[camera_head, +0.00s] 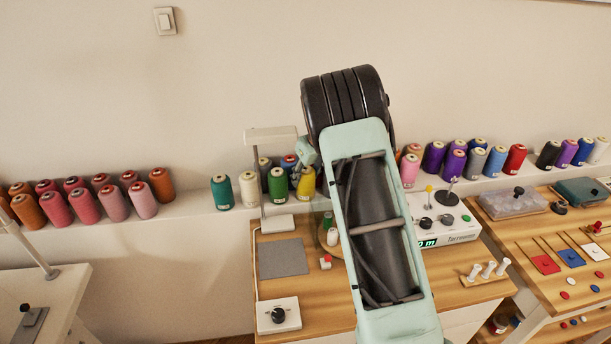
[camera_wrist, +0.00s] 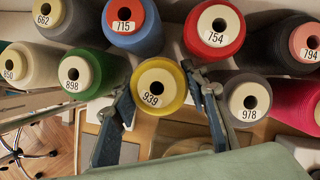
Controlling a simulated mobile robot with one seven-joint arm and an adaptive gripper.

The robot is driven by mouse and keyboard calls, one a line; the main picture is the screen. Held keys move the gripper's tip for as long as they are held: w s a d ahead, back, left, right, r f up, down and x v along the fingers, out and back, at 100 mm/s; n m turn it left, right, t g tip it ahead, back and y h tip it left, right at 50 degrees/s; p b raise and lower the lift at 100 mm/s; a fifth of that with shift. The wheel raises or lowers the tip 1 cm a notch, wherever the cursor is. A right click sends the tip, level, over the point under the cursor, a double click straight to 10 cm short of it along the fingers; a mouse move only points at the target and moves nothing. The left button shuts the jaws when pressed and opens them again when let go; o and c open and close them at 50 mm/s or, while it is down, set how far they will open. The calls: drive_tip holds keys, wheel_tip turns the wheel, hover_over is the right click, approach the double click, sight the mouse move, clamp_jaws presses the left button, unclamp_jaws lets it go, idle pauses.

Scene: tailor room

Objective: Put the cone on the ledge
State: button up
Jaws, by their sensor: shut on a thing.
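My gripper (camera_wrist: 160,82) has one finger on each side of a yellow cone (camera_wrist: 168,103) labelled 939 and is shut on it. In the head view the yellow cone (camera_head: 306,184) shows just left of my arm, in line with cones on the white wall ledge (camera_head: 190,207). I cannot tell whether its base touches the ledge. The gripper is mostly hidden behind my arm in the head view.
Green cone 898 (camera_wrist: 85,77) is close on the left and grey cone 978 (camera_wrist: 247,98) on the right. Blue cone 715 (camera_wrist: 132,28) and red cone 754 (camera_wrist: 214,30) are behind. A table (camera_head: 460,290) with devices and a thin stand (camera_head: 262,190) is below.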

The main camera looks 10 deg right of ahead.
drive_tip(key=o, duration=1.3)
drive_tip(key=shift+c, duration=0.2)
drive_tip(key=shift+s+d+r, duration=0.1)
drive_tip(key=shift+r, duration=0.5)
drive_tip(key=v, duration=1.1)
drive_tip(key=shift+s, duration=0.1)
